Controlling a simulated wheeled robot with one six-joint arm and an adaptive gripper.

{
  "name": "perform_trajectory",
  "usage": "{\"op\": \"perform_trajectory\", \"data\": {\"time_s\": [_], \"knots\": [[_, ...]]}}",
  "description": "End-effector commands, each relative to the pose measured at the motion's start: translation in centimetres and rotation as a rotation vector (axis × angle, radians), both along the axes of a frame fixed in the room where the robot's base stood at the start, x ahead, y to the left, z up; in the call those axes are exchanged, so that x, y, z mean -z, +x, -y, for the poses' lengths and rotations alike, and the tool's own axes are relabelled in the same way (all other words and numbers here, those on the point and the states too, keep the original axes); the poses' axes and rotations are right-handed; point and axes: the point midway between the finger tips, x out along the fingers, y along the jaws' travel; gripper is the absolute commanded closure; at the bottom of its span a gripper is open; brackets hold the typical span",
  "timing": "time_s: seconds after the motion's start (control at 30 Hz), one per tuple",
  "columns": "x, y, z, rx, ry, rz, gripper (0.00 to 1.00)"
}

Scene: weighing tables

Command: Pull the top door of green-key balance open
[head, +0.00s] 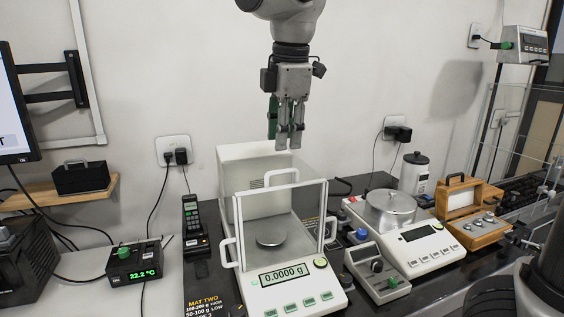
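The green-key balance (282,276) stands on the dark table in the middle, its display reading 0.0000 g above a row of green keys. Its glass draft shield (252,203) encloses a round pan (270,240). The top door handle (281,173) is a white bar at the upper front of the shield. The top door looks closed. White side handles show at left and right. My gripper (289,147) points down above the rear of the balance, apart from the handle, holding nothing visible. Its fingers look close together, but their opening is unclear from this angle.
A second balance (424,247) with a metal vessel (390,207) stands to the right, with a small control box (376,272) between. A handheld device (193,222) stands left.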

Motion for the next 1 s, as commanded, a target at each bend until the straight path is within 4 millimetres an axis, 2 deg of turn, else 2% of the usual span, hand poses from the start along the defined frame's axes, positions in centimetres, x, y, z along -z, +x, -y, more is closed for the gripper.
{"op": "perform_trajectory", "data": {"time_s": [0.3, 0.4, 0.53, 0.77, 0.93, 0.97, 1.0], "knots": [[5.1, 0.9, -0.2, 0.001, -0.003, -0.002, 0.68], [6.3, 1.1, -0.3, 0.002, -0.002, -0.001, 0.68], [7.0, 1.3, -0.3, 0.003, 0.0, 0.0, 0.68], [7.1, 1.3, -0.3, 0.003, 0.001, 0.0, 0.68], [7.1, 1.3, -0.3, 0.003, 0.001, 0.0, 0.95], [7.1, 1.3, -0.3, 0.003, 0.001, 0.0, 1.0], [7.1, 1.3, -0.3, 0.003, 0.001, 0.0, 1.0]]}}
